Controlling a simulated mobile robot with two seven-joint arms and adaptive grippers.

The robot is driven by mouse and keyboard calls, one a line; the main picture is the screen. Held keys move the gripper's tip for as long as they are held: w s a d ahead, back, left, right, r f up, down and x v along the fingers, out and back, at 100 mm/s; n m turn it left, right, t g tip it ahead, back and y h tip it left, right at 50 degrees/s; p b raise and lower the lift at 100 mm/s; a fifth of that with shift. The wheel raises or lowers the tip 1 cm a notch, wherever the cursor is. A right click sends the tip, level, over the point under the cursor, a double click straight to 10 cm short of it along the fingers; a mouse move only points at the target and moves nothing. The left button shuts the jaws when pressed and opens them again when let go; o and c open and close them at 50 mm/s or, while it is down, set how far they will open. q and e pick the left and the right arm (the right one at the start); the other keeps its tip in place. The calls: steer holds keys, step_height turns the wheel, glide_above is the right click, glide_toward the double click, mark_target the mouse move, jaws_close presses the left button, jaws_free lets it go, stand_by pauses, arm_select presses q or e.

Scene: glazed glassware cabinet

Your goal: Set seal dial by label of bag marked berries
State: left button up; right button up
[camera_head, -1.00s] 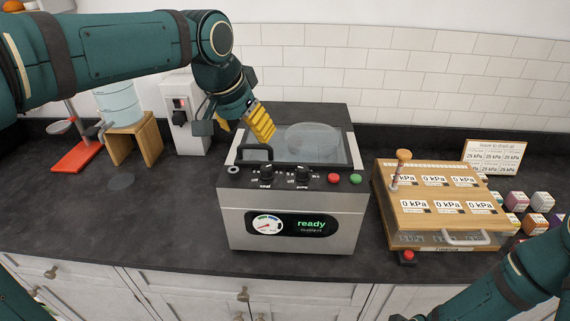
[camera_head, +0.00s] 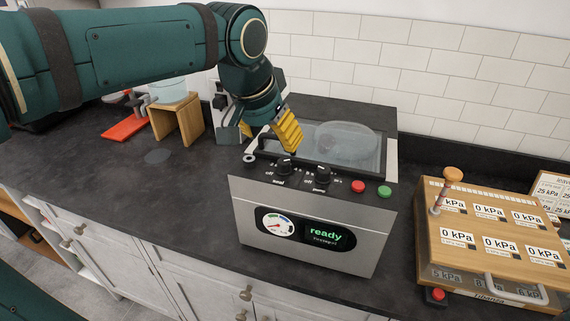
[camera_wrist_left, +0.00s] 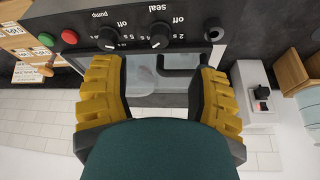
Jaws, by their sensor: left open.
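The sealer (camera_head: 312,225) is a steel box with a glass lid; its display reads "ready". The black seal dial (camera_head: 285,166) is at the left of its top panel, with the pump dial (camera_head: 322,177) to its right. The wrist view also shows the seal dial (camera_wrist_left: 160,36) and the pump dial (camera_wrist_left: 107,39). My left gripper (camera_head: 270,137) has yellow fingers and is open and empty, just behind and above the seal dial, apart from it in the wrist view. A clear shape (camera_head: 346,141) lies under the lid; no berries label is readable. My right gripper is out of view.
Red (camera_head: 358,186) and green (camera_head: 385,192) buttons sit right of the dials. A wooden box (camera_head: 487,243) with several "0 kPa" labels stands to the right. A wooden stand (camera_head: 177,120) and red base (camera_head: 125,130) are behind left.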

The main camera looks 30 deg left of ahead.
mark_target(284, 161)
arm_select(q)
steer(key=b+x, duration=0.1)
steer(key=x, duration=0.8)
steer(key=shift+w+f, duration=0.15)
jaws_close()
